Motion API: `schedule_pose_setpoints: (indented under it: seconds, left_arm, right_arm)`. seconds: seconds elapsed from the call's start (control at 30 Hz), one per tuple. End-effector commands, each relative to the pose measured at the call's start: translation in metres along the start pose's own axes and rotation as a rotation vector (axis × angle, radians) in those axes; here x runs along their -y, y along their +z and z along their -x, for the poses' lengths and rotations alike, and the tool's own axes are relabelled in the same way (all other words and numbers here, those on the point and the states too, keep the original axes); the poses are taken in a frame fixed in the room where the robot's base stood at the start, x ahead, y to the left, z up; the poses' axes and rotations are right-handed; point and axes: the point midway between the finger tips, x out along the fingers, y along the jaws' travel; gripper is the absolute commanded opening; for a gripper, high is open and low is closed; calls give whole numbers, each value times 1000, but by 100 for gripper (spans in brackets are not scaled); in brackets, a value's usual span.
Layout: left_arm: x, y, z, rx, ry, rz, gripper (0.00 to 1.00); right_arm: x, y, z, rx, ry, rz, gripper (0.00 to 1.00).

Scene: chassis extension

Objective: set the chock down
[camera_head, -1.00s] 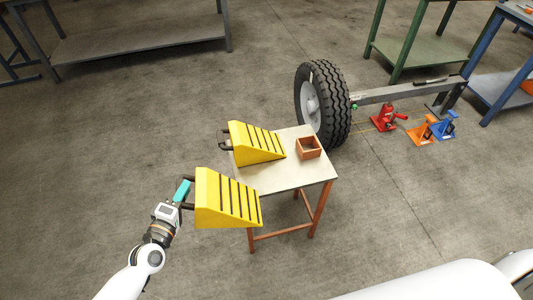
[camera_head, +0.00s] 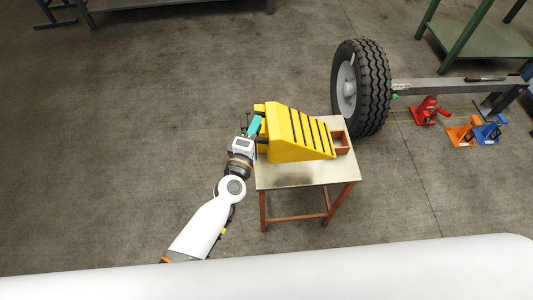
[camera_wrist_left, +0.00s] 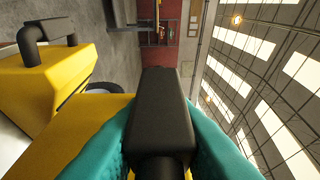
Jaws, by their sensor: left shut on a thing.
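The yellow chock (camera_head: 298,138) with dark slots hangs from my left gripper (camera_head: 256,127) over the small table. In the left wrist view, the teal fingers (camera_wrist_left: 207,140) are shut on the chock's black handle (camera_wrist_left: 162,110). A shadow on the tabletop (camera_head: 335,172) shows below the held chock, which looks a little above the surface. A second yellow chock (camera_head: 259,107) is mostly hidden behind the held one. It shows with its black handle at the left of the left wrist view (camera_wrist_left: 48,85). My right gripper is out of view.
A small reddish-brown box (camera_head: 341,143) sits on the table's right side, partly covered by the held chock. A wheel with a black tyre (camera_head: 374,85) stands just behind the table. Red (camera_head: 425,110), orange and blue jacks stand right. The tabletop's front strip is bare.

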Motion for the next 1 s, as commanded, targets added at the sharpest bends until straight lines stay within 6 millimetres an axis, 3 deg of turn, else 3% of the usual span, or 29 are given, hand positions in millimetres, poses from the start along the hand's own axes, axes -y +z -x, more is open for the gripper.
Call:
schedule_pose_setpoints:
  seconds: [0.03,0.6,1.0]
  left_arm:
    - [-14,0,-1,1,-8,3,0]
    - [-101,0,-2,1,-8,3,0]
    - [-118,0,-2,1,-8,4,0]
  right_arm:
    - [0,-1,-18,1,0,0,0]
    - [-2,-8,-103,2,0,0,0]
    - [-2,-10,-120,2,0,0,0]
